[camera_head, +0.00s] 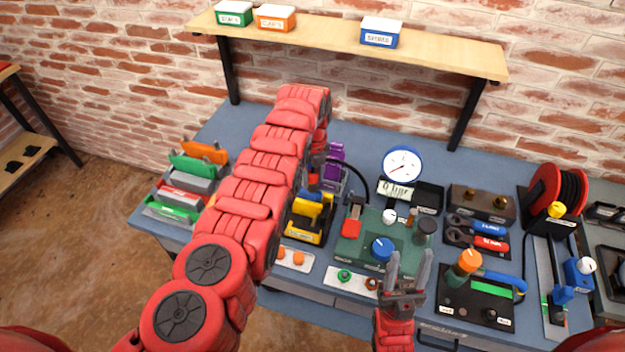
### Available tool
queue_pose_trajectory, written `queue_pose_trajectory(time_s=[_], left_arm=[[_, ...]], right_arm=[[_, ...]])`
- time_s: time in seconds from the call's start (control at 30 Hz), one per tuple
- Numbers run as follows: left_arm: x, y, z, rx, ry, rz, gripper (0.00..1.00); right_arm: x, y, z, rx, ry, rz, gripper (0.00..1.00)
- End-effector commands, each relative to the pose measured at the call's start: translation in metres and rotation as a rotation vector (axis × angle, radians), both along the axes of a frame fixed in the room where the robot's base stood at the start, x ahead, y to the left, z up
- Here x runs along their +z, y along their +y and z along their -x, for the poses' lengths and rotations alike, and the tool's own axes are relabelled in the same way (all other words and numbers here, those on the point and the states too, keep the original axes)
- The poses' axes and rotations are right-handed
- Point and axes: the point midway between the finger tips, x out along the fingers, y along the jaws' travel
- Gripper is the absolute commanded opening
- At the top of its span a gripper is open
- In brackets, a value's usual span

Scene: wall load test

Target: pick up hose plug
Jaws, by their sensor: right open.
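A thin black hose (352,165) curves from beside the purple parts to the back left of the green board (370,255). A small grey-brown piece (357,207) stands near its lower end, above a red block (351,229); I cannot tell for sure whether it is the hose plug. My right gripper (410,256) is open, its two grey fingers apart and pointing away from me, in front of the blue knob (382,248). Nothing shows between the fingers. My left arm reaches across the middle of the view; its gripper is hidden behind the arm.
A round gauge (402,165) stands at the back of the blue bench (255,115). A black panel with an orange-topped valve (468,262) is right of my right gripper. A red hose reel (556,190) stands further right. A wooden shelf (340,38) with boxes hangs above.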

Motion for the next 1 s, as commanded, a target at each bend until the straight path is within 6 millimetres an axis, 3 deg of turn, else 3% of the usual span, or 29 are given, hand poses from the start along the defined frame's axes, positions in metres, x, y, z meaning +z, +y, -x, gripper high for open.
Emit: queue_pose_trajectory(time_s=[0.03, 0.23, 0.67, 1.0], left_arm=[[0.0, 0.0, 0.0, 0.0, 0.0, 0.0, 0.34], [0.0, 0.0, 0.0, 0.0, 0.0, 0.0, 0.0], [0.002, 0.0, 0.0, 0.0, -0.001, 0.0, 0.0], [0.018, 0.0, -0.001, 0.0, -0.005, 0.001, 0.0]], right_arm=[[0.0, 0.0, 0.0, 0.0, 0.0, 0.0, 0.5], [0.0, 0.0, 0.0, 0.0, 0.0, 0.0, 0.5], [0.0, 0.0, 0.0, 0.0, 0.0, 0.0, 0.5], [0.002, 0.0, 0.0, 0.0, 0.0, 0.0, 0.5]])
